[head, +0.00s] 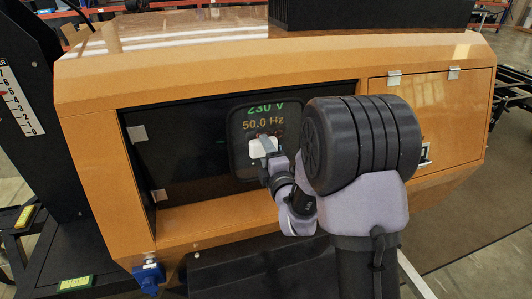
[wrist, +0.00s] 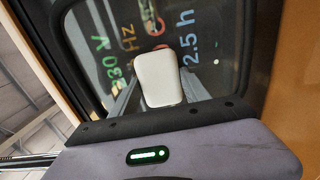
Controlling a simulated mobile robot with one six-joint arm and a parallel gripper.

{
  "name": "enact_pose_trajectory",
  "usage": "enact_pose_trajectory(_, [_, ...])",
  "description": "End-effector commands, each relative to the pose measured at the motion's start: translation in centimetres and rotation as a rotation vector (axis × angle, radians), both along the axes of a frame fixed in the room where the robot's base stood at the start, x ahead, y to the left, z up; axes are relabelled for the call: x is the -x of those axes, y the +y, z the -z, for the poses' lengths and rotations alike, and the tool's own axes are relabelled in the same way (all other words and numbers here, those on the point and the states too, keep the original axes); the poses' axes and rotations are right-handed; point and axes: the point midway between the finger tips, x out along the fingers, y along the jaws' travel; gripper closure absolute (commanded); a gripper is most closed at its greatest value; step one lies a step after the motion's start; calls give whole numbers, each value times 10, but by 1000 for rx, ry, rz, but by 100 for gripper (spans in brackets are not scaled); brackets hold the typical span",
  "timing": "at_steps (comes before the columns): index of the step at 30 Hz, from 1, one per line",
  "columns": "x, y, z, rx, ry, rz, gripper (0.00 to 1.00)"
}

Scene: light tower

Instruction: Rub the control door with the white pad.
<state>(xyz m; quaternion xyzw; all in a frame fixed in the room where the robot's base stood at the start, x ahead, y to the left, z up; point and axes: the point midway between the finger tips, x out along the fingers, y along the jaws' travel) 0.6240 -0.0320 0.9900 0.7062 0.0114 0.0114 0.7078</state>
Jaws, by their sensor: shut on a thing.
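The white pad (head: 262,147) is held in my gripper (head: 268,155), in front of the dark control door (head: 185,150). In the wrist view the pad (wrist: 158,80) sits between the two grey fingers of my gripper (wrist: 157,90). My arm hides the right part of the door.
The orange housing (head: 220,50) frames the recessed door. Its lower ledge (head: 210,225) juts out below. A closed orange side door (head: 432,110) with a latch (head: 425,153) is at the right. A black mast base (head: 30,100) stands at the left.

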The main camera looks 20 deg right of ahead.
Motion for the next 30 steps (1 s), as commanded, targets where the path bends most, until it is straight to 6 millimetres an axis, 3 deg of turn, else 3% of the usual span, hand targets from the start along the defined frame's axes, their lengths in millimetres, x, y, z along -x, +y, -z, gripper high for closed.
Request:
enact_pose_trajectory(13, [-7,-2,0,1,-1,0,79])
enact_pose_trajectory(21, [-6,-34,0,1,-1,2,79])
enact_pose_trajectory(30, [-8,-56,0,0,0,3,79])
